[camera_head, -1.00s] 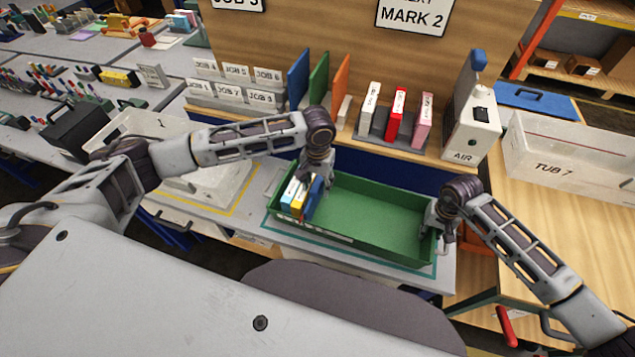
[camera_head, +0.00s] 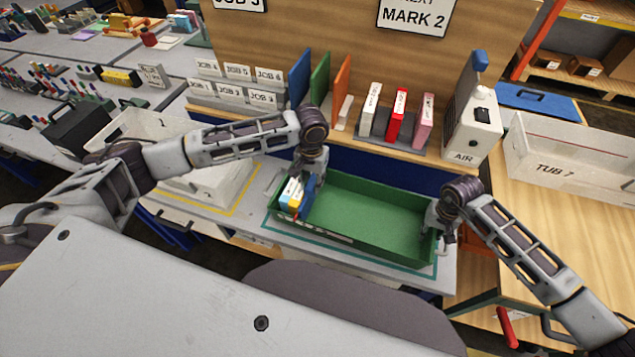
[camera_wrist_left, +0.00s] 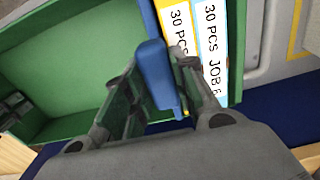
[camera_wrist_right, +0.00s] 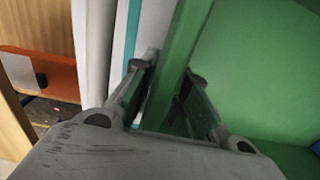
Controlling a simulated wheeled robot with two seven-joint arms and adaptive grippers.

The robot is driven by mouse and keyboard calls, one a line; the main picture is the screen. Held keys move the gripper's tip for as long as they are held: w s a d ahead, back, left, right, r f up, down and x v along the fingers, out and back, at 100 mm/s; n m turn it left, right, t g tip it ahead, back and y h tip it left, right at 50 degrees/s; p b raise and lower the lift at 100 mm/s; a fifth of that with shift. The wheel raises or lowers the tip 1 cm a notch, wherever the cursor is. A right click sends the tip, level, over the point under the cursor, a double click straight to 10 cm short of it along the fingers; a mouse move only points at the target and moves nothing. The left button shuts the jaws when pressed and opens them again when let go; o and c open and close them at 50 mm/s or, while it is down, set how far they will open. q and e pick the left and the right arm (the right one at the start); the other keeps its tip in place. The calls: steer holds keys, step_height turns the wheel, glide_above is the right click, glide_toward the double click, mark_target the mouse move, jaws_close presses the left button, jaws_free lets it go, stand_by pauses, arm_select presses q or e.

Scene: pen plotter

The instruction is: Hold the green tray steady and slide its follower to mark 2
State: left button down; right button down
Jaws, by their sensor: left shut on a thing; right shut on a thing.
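The long green tray (camera_head: 375,215) lies on the grey bench within a teal outline. The blue follower (camera_head: 308,196) stands in its left part, against a few upright cartons (camera_head: 291,192) in white and yellow. My left gripper (camera_head: 307,178) is shut on the follower's top edge; the left wrist view shows the follower (camera_wrist_left: 158,75) between its fingers. My right gripper (camera_head: 437,222) is shut on the tray's right end wall, and the right wrist view shows that wall (camera_wrist_right: 178,60) between the fingers. Scale marks on the tray's front wall are too small to read.
The sign (camera_head: 415,14) on the board reads MARK 2. A shelf behind the tray holds colored panels, small cartons and the AIR unit (camera_head: 472,128). A clear TUB 7 bin (camera_head: 570,165) stands right. The tray's floor right of the follower is empty.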

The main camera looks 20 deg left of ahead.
arm_select(q)
steer(key=shift+a, duration=0.4)
arm_select(e)
steer(key=shift+d, duration=0.15)
arm_select(q)
steer(key=c, duration=1.2)
jaws_free()
steer(key=shift+o, duration=0.2)
steer(key=shift+d, duration=0.1)
step_height(320, 180, up, 12)
arm_select(e)
steer(key=c, duration=1.3)
jaws_free()
